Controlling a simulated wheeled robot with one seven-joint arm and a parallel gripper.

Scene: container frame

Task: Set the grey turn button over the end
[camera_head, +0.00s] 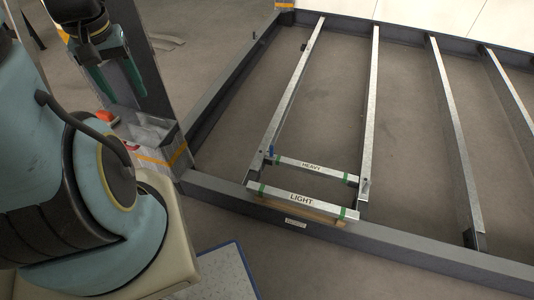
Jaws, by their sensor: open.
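My gripper (118,92) hangs at the upper left, beside the corner post and well apart from the bars. It is open, with nothing seen between its green fingers. A small grey piece (366,183) at the near end of a rail may be the turn button; it is too small to tell how it is turned. A bar marked LIGHT (325,203) with green bands lies along the near frame beam. A bar marked HEAVY (328,171) lies behind it, between two rails. A small blue piece (271,152) sits near its left end.
The dark frame beam (400,244) runs across the front. Several metal rails (373,80) run back from it, with bare floor between. A grey post (150,70) with a wrapped, taped foot (158,142) stands at the left corner. A blue-edged speckled panel (215,275) lies in front.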

